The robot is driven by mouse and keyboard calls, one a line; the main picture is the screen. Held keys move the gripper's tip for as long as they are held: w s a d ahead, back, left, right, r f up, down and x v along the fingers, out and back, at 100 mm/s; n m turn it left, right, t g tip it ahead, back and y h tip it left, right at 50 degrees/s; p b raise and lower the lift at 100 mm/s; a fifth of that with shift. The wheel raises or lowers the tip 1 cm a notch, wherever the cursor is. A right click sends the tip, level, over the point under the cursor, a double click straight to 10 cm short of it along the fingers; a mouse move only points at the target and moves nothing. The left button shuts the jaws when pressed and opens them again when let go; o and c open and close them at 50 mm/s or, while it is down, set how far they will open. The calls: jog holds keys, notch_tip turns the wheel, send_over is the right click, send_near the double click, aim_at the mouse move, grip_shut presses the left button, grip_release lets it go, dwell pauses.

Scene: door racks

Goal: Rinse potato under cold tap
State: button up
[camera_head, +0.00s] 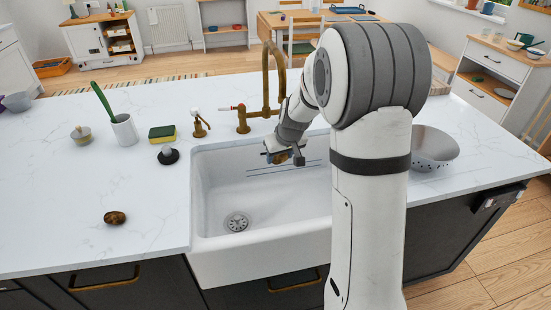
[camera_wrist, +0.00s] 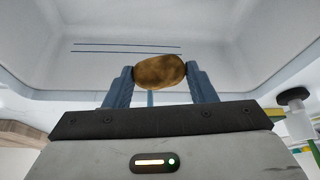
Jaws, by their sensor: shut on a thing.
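My gripper (camera_head: 284,156) is inside the upper part of the white sink (camera_head: 225,205), near its back wall. In the wrist view its two blue fingers (camera_wrist: 160,77) are shut on a brown potato (camera_wrist: 160,71), one finger on each side. In the head view the potato is small and partly hidden by the gripper. The brass tap (camera_head: 266,85) arches up behind the sink, above and behind my gripper. Its lever (camera_head: 228,108) has a red tip. I cannot make out any water stream. My arm hides the sink's right part.
A brown potato-like lump (camera_head: 115,217) lies on the counter left of the sink. A grey colander (camera_head: 433,148) is at right. The front-left counter is mostly clear.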

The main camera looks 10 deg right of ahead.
jog(key=shift+w+a, duration=0.1)
jog(key=shift+w+a, duration=0.3)
jog(key=shift+a, duration=0.1)
jog(key=shift+d, duration=0.1)
dwell(0.3)
jog(key=shift+s+d+b, duration=0.4)
jog(key=shift+b, duration=0.05)
jog(key=shift+a, duration=0.1)
jog(key=shift+w+a, duration=0.35)
jog(key=shift+a, duration=0.05)
jog(key=s+a, duration=0.5)
jog(key=s, duration=0.1)
jog(key=shift+s+b, duration=0.15)
jog(key=shift+b, duration=0.2)
dwell(0.5)
